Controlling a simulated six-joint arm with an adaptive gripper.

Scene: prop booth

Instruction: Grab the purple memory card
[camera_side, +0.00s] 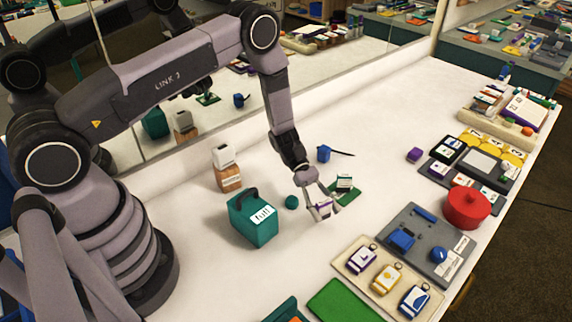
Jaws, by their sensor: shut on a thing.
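My gripper (322,203) is low over the white table, near its middle, pointing down. Its fingers are shut on a small white-and-purple piece (324,209), which looks like the purple memory card. The fingers cover part of it, and I cannot tell whether it touches the table. Just right of the gripper, a small white-and-green block (344,181) sits on a green mat (349,194).
A teal ball (291,202) and a teal handled box (252,222) stand left of the gripper. A blue cup-like thing (323,153) is behind. A beige tray (345,268) with purple, yellow and blue tags lies in front. A red pot (467,208) stands right. A mirror runs along the back.

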